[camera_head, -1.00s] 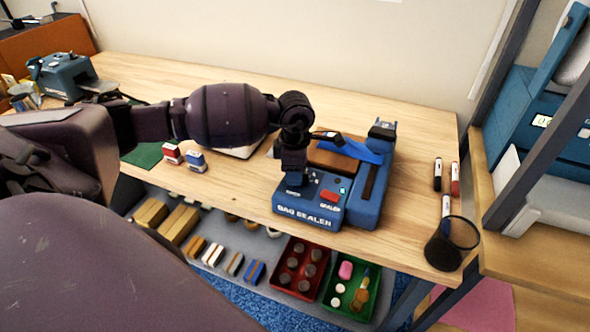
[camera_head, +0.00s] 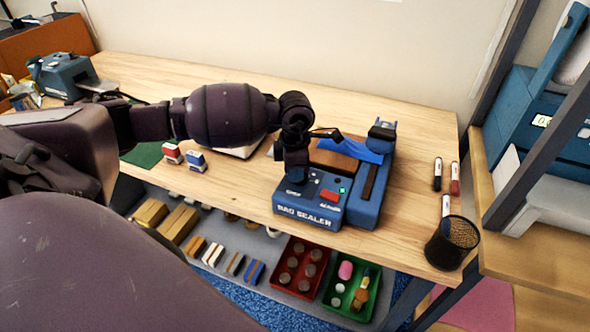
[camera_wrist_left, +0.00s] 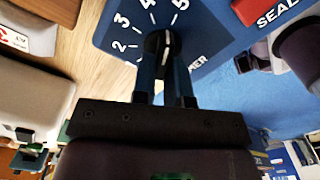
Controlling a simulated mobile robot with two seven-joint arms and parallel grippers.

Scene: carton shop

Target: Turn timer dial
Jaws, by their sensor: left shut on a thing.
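The blue bag sealer (camera_head: 309,215) stands on the wooden table, its control panel facing the front edge. My left gripper (camera_head: 294,178) reaches down onto the panel's left part and hides the timer dial in the head view. In the left wrist view the black timer dial (camera_wrist_left: 158,44) with a white mark sits among printed numbers 2 to 5. My left gripper (camera_wrist_left: 167,72) is shut on the dial there, its two fingers on either side of it. A red button (camera_head: 330,195) lies to the right on the panel. My right gripper is not in view.
A red stamp (camera_head: 172,152) and a blue stamp (camera_head: 196,161) stand left of the sealer. A black mesh cup (camera_head: 452,243) and markers (camera_head: 437,174) are at the table's right end. A red tray (camera_head: 284,284) and a green tray (camera_head: 370,309) sit on the lower shelf.

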